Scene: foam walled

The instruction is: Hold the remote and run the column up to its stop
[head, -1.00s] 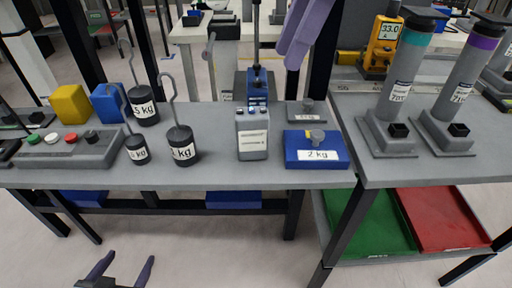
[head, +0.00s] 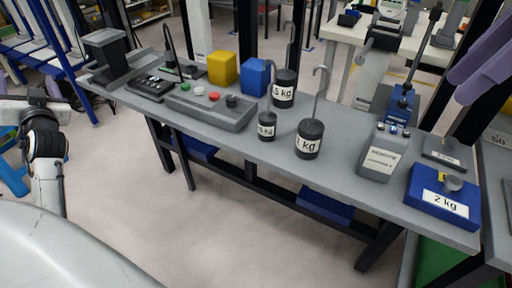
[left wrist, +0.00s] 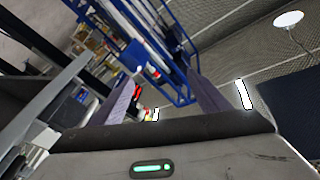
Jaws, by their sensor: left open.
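A longer grey box (head: 210,112) with green, red, white and black knobs lies farther left. I cannot tell which one, if either, is the remote. No column is clearly identifiable now. My right gripper (head: 482,68) shows purple fingers at the upper right, above the bench; its opening is unclear. My left gripper (left wrist: 160,98) is open and empty in the left wrist view, its two purple fingers well apart. It is outside the head view.
Hooked weights (head: 310,138) stand mid-bench beside a yellow block (head: 222,68) and a blue block (head: 256,77). A blue 2 kg block (head: 442,200) sits at the right. A black stand (head: 108,56) is at the far left. The floor before the bench is clear.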

